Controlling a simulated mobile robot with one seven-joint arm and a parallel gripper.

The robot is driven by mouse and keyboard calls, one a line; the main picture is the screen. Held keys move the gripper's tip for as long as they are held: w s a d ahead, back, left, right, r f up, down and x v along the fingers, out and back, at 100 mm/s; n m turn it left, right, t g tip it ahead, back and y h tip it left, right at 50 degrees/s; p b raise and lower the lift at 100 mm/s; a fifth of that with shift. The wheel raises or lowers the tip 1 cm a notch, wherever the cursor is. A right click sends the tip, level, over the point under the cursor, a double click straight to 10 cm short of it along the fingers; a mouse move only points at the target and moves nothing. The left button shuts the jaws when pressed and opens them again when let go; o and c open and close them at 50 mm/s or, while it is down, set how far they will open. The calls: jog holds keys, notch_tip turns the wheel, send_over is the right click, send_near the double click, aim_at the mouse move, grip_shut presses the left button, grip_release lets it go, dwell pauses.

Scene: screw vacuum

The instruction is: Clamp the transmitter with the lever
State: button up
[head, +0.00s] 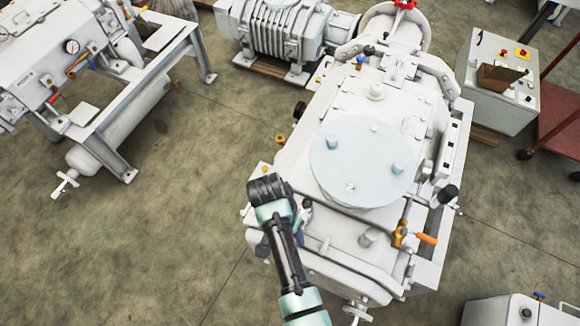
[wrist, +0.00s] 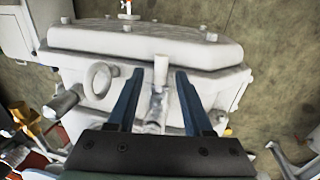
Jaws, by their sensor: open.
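My gripper (wrist: 160,76) is open in the wrist view, with its two blue fingers spread. A short pale upright post (wrist: 160,66) stands in line between the fingertips, with a grey fitting (wrist: 156,105) below it. I cannot tell whether the fingers touch the post, or whether it is the transmitter or its lever. In the head view my arm reaches to the lower left side of the white vacuum machine (head: 320,255), and the gripper is mostly hidden there. An orange-handled lever (head: 426,238) on a brass valve is on the machine's lower right, apart from my gripper.
A round pale cover (head: 362,160) lies on top of the machine. A ring (wrist: 99,79) stands on the casing left of the fingers. A control box (head: 500,85) is at the right, and another machine (head: 110,80) at the left. Open floor (head: 180,220) lies left of my arm.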

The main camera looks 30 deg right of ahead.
grip_shut()
jog(key=shift+r, duration=0.1)
dwell(0.4)
jog(key=n+p, duration=0.2)
jog(key=s+n, duration=0.1)
jog(key=shift+d+r+t+p, duration=0.1)
jog(key=shift+d+t+p, duration=0.2)
jog(key=shift+p, duration=0.1)
jog(key=n+p, duration=0.1)
jog(key=n, duration=0.1)
jog(key=d+n+p, duration=0.1)
jog(key=n, duration=0.1)
jog(key=n+t+p, duration=0.1)
jog(key=shift+s+d+n+h, duration=0.3)
jog(key=shift+s+n+h, duration=0.05)
jog(key=shift+n+h, duration=0.05)
jog(key=n, duration=0.2)
jog(key=d+n+p, duration=0.1)
jog(key=n, duration=0.1)
jog(key=shift+d+n+t, duration=0.2)
jog(key=shift+n+t, duration=0.1)
jog(key=shift+t, duration=0.1)
jog(key=shift+w+d+n+t+p, duration=0.2)
jog(key=shift+d+n+p, duration=0.15)
jog(key=shift+n, duration=0.75)
jog(key=shift+w+d+n+t+p, duration=0.1)
jog(key=shift+d+n+t+p, duration=0.2)
jog(key=shift+n, duration=0.8)
jog(key=shift+d, duration=0.1)
